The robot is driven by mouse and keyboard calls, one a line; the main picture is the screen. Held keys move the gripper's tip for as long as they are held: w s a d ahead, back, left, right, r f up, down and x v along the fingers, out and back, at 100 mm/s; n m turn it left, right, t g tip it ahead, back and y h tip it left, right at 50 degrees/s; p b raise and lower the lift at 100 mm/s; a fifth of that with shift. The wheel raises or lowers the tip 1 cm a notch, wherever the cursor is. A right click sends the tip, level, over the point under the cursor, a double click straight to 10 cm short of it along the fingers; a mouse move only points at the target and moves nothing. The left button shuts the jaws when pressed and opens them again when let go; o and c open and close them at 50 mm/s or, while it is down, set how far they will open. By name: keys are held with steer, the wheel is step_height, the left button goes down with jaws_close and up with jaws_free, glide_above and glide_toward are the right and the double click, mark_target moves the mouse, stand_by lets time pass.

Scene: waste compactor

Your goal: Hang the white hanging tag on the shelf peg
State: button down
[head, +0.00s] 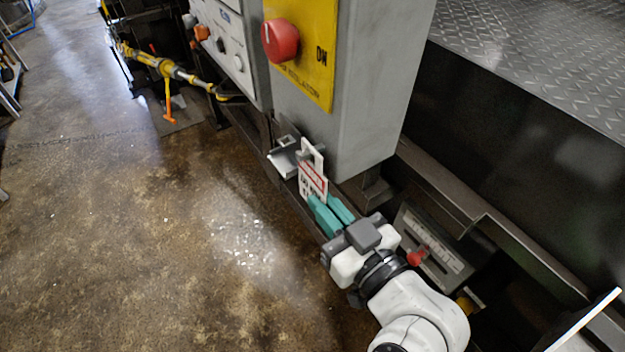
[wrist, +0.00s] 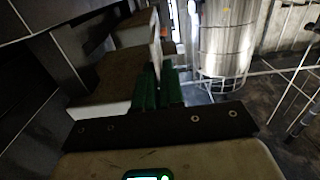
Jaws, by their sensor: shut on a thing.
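The white hanging tag (head: 312,183) with red and dark print shows in the head view, below the corner of a grey cabinet. My gripper (head: 322,199), with green fingers, is shut on its lower end. The tag's white upper part stands close to a small grey shelf bracket (head: 284,160) on its left. The shelf peg is too small to make out, and I cannot tell whether the tag touches it.
The grey cabinet (head: 365,90) with a red rotary switch (head: 281,40) on a yellow plate rises just behind the tag. A dark machine frame and a small red knob (head: 416,257) lie right of my gripper. Open floor (head: 120,230) lies to the left.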

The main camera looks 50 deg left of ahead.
steer(key=shift+r, duration=0.55)
stand_by(0.4)
steer(key=s+p, duration=0.1)
steer(key=s, duration=0.6)
steer(key=shift+a, duration=0.3)
stand_by(1.0)
stand_by(0.6)
